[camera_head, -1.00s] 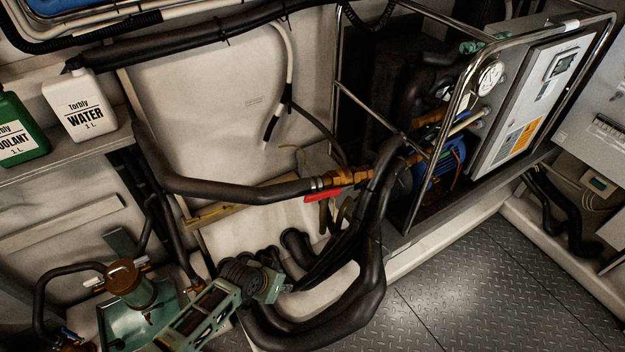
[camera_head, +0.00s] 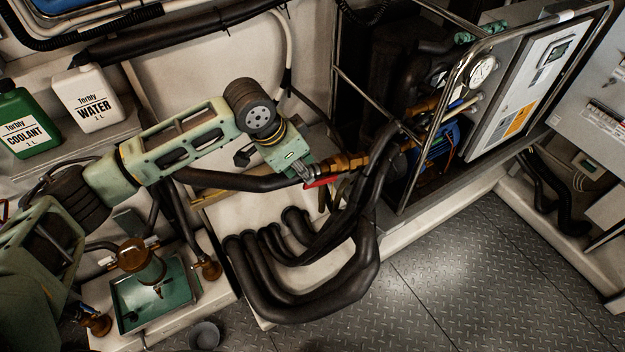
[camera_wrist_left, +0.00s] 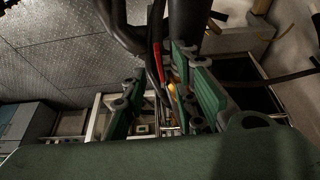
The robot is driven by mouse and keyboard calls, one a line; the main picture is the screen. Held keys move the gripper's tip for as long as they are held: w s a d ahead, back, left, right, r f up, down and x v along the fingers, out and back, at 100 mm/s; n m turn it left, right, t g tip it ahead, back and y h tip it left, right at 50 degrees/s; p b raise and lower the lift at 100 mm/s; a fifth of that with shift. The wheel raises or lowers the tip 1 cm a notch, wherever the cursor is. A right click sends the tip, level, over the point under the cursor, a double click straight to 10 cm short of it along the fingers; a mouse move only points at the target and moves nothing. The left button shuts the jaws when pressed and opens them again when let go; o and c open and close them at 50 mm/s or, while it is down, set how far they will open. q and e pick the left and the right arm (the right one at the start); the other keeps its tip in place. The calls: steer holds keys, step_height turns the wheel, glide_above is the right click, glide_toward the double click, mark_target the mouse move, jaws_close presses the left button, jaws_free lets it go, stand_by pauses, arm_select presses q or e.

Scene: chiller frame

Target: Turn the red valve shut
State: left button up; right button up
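The red valve handle (camera_head: 319,182) sits on a brass fitting (camera_head: 345,163) at the end of a black hose, in the middle of the head view. My left gripper (camera_head: 306,176) is at the handle's left end and partly covers it. In the left wrist view the red handle (camera_wrist_left: 158,62) shows as a narrow strip between the two green fingers of my left gripper (camera_wrist_left: 163,72). The fingers stand apart, so the gripper is open. I cannot tell whether a finger touches the handle. My right gripper is not in view.
Thick black hoses (camera_head: 365,260) loop below and right of the valve. A metal tube frame (camera_head: 437,140) guards the pump and gauge at right. White (camera_head: 88,98) and green (camera_head: 25,125) bottles stand on the left shelf. The floor (camera_head: 470,270) at lower right is clear.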

mark_target(328, 179)
arm_select(q)
steer(key=p+x, duration=0.1)
steer(key=x, duration=0.6)
steer(key=shift+f, duration=0.2)
steer(key=shift+c, duration=0.2)
jaws_close()
